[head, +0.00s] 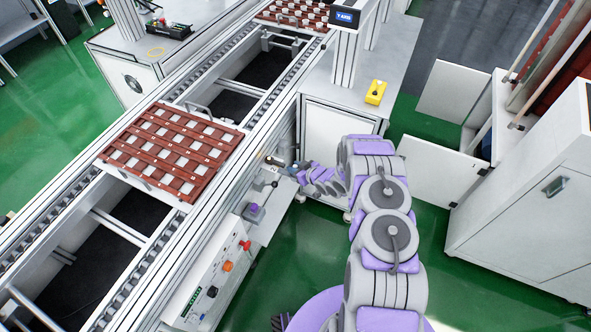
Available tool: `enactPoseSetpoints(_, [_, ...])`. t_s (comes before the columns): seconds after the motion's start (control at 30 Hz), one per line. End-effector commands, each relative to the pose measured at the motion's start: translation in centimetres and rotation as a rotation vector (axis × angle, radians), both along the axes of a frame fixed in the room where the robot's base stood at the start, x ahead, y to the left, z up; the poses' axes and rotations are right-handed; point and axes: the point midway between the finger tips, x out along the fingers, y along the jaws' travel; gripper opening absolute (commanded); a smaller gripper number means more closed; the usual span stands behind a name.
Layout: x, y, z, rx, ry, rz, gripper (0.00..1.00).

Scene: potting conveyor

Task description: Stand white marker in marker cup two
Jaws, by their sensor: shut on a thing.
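My gripper (281,163) is small in the head view, at the left end of my arm, beside the conveyor's right side rail. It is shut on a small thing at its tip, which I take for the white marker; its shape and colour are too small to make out. Below and left of my gripper, a small purple and grey block-like thing (254,209) stands on a narrow shelf (268,226) at the conveyor's side. I cannot make out marker cup two, or tell whether this thing is a cup.
A brown tray with pale squares (172,150) lies on the conveyor (222,85). A control panel with buttons (222,275) is at lower centre. A yellow box (376,92) sits on the grey bench. White cabinets (535,190) stand at right; green floor is open between.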

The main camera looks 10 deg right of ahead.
Motion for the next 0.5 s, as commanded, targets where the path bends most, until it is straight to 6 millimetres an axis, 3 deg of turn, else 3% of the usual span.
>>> enactPoseSetpoints(0.3, [0.03, -0.02, -0.17, 0.0, -0.001, 0.0, 0.01])
enactPoseSetpoints(0.33, [0.05, -0.02, -0.12, -0.001, -0.002, 0.001, 0.33])
enactPoseSetpoints(0.5, [0.02, -0.01, -0.12, -0.001, -0.002, 0.001, 0.49])
